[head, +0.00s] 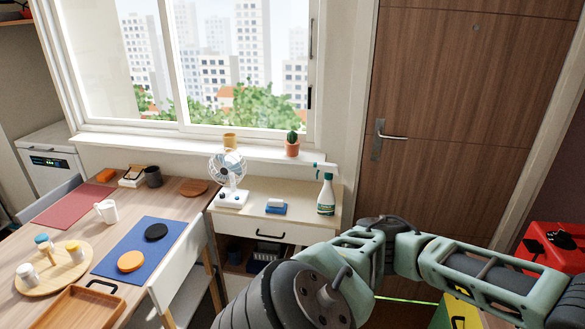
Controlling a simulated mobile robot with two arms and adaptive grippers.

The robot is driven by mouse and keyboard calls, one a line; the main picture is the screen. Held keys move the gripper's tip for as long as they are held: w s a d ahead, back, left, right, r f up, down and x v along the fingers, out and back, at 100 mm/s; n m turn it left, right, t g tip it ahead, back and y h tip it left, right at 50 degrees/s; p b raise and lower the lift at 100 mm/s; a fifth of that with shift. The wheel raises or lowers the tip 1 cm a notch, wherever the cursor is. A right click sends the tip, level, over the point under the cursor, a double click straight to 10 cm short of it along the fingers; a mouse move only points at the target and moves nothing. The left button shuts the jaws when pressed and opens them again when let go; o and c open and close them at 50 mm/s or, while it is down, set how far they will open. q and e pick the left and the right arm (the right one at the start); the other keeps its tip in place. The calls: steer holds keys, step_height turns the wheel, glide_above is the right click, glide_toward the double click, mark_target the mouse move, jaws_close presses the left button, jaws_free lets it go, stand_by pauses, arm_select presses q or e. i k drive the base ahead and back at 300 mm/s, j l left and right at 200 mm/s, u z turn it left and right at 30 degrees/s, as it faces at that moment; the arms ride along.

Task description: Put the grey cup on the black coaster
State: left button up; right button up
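The grey cup (153,176), dark and upright, stands at the back of the wooden table in the head view. The black coaster (156,232) lies flat on the blue mat (182,229) near the table's right side, with nothing on it. An orange coaster (130,261) lies in front of it on the same mat. Neither of my grippers shows. Only links of one of my arms cross the lower right, well away from the cup and coaster.
A white mug (106,211) stands left of the black coaster. A brown coaster (194,187) lies right of the cup. A round board (72,273) with small jars and a wooden tray (75,312) fill the front. A fan (228,178) stands on the adjoining cabinet.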

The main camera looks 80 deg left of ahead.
mark_target(156, 230)
steer(key=j+u, duration=0.15)
steer(key=u, duration=1.3)
steer(key=i+j+u, duration=0.1)
steer(key=j+u, duration=0.2)
steer(key=i+j+u, duration=0.15)
steer(key=j+u, duration=0.15)
steer(key=j, duration=0.2)
steer(key=i+j+u, duration=0.4)
steer(key=j+u, duration=0.2)
steer(key=i+j, duration=0.3)
steer(key=j, duration=0.1)
